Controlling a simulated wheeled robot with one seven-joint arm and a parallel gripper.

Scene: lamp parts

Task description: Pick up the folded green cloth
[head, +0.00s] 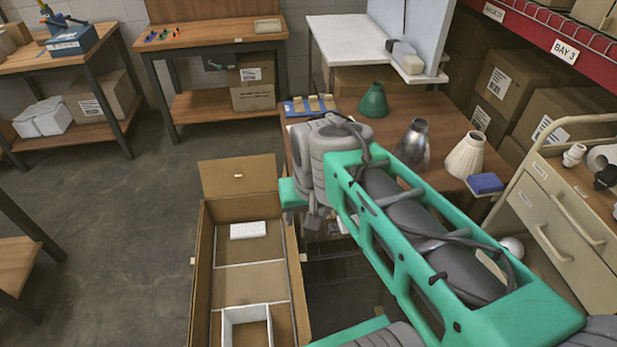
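I cannot make out a folded green cloth in the head view; my arm covers part of the work table. My gripper (314,224) hangs below the grey wrist, between the open cardboard box and the table's front edge. Its fingers are small and partly hidden, so I cannot tell whether they are open or shut. A dark green cone-shaped lampshade (373,100) stands upright at the back of the wooden table (425,103). A small flat blue item (485,183) lies at the table's right front corner.
A metallic shade (413,141) and a cream shade (464,156) stand on the table. A blue tray (309,106) holds several tan pieces. The open cardboard box (252,278) contains a white block (248,230). A drawer cabinet (552,215) is at right. Floor at left is clear.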

